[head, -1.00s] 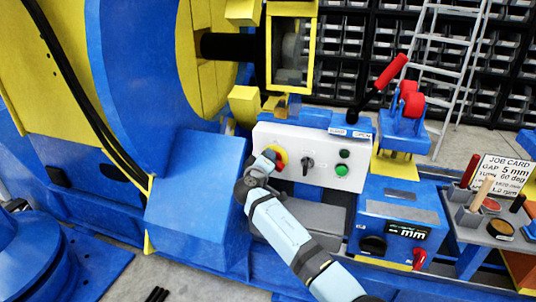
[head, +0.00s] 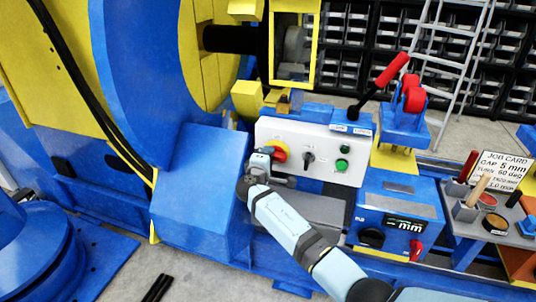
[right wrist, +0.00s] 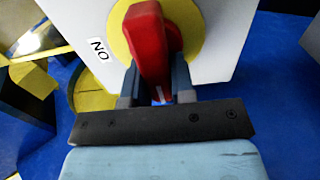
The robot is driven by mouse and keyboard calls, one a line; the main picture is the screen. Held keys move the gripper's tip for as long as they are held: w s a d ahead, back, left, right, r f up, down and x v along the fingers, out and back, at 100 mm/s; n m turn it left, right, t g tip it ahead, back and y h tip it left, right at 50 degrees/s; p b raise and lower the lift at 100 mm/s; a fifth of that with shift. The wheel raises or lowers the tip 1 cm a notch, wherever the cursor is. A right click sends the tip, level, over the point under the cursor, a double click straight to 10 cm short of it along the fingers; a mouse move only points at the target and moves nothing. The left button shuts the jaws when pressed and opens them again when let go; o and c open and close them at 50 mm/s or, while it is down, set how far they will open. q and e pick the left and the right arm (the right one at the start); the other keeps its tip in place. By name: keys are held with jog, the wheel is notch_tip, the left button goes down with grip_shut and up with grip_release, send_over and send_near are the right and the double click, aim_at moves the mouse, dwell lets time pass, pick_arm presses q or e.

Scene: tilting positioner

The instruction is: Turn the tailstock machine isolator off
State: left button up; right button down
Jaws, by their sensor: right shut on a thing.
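The isolator is a red handle on a round yellow plate (head: 284,158) at the left end of a white control panel (head: 325,168). In the right wrist view the red handle (right wrist: 147,42) stands across the yellow plate (right wrist: 186,22), with an "ON" label (right wrist: 98,48) on the panel to its left. My right gripper (right wrist: 156,90) has one finger on each side of the handle's lower end and is shut on it. In the head view my right gripper (head: 265,160) covers part of the isolator. My left gripper is not in view.
The panel also has a black selector (head: 308,158) and green buttons (head: 341,164). A red-gripped lever (head: 391,70) rises behind it. A blue box with a display (head: 404,223) stands at the right. A large blue housing (head: 197,185) is close on the left.

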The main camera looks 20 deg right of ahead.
jog(key=shift+r, duration=0.1)
jog(key=c, duration=1)
grip_release()
jog(key=shift+o, duration=0.2)
